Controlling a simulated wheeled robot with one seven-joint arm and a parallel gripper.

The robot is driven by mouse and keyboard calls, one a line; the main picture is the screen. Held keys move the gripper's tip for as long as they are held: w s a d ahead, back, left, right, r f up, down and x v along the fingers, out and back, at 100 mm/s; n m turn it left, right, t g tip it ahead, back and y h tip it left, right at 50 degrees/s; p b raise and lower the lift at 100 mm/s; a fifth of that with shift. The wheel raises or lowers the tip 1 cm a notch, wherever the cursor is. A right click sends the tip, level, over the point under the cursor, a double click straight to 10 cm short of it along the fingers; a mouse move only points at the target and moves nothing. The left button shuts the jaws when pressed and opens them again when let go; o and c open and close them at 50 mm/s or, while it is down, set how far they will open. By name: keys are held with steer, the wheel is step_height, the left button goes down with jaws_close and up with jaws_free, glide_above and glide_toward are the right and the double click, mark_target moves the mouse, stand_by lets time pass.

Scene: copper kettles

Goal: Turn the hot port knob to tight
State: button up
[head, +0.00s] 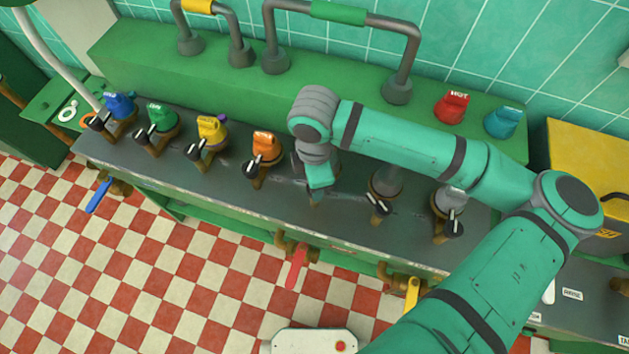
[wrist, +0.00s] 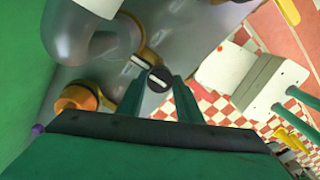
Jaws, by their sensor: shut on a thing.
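My gripper (head: 317,194) is lowered over the dark counter, at the fitting just right of the orange-capped one. The wrist view shows its two green fingers closed on the sides of a round black knob (wrist: 158,79) with a white line across its face. A second white mark lies close beside the knob. In the head view my gripper and wrist hide this knob and most of its fitting. I cannot read any label saying which port it is. A red cap marked HOT (head: 452,107) rests on the green ledge at the back.
Blue (head: 119,105), green (head: 160,117), yellow (head: 212,129) and orange (head: 265,146) caps sit on fittings to the left. Two uncapped fittings with black knobs (head: 379,206) stand to the right. A teal cap (head: 502,122) is on the ledge. Pipe loops rise behind; coloured levers hang along the front.

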steer(key=shift+m, duration=0.5)
steer(key=o, duration=1)
steer(key=shift+w, duration=0.1)
steer(key=shift+o, duration=0.2)
steer(key=shift+r, duration=0.1)
step_height(320, 180, up, 11)
steer(key=shift+f, duration=0.2)
steer(key=shift+a, duration=0.1)
